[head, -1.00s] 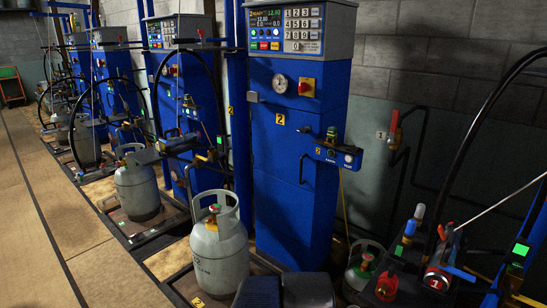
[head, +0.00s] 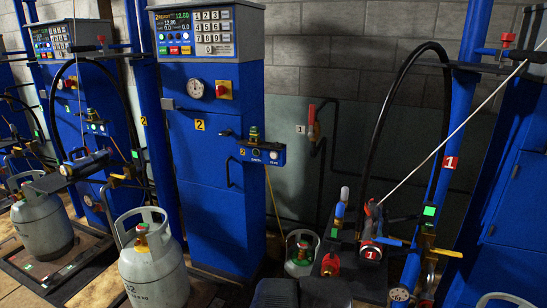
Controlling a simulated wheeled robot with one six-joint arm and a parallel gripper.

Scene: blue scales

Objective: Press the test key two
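The blue scale cabinet with a yellow 2 plate (head: 199,125) stands upright left of the centre. A small blue control box (head: 262,153) sticks out from its right side. The box carries a small yellow 2, a dark round button (head: 256,154) and a pale round button (head: 273,155). The lettering under the buttons is too small to read surely. The cabinet's top panel has a lit display (head: 173,20), a number keypad (head: 212,30) and coloured keys below the display. Nothing touches the box or the panel. My gripper is not seen.
A grey gas cylinder (head: 151,270) stands in front of the cabinet's left side. A small grey-green cylinder (head: 301,257) stands right of it. A rack with a black hose and a red 1 plate (head: 451,163) is at the right. Dark parts, probably mine, fill the bottom middle.

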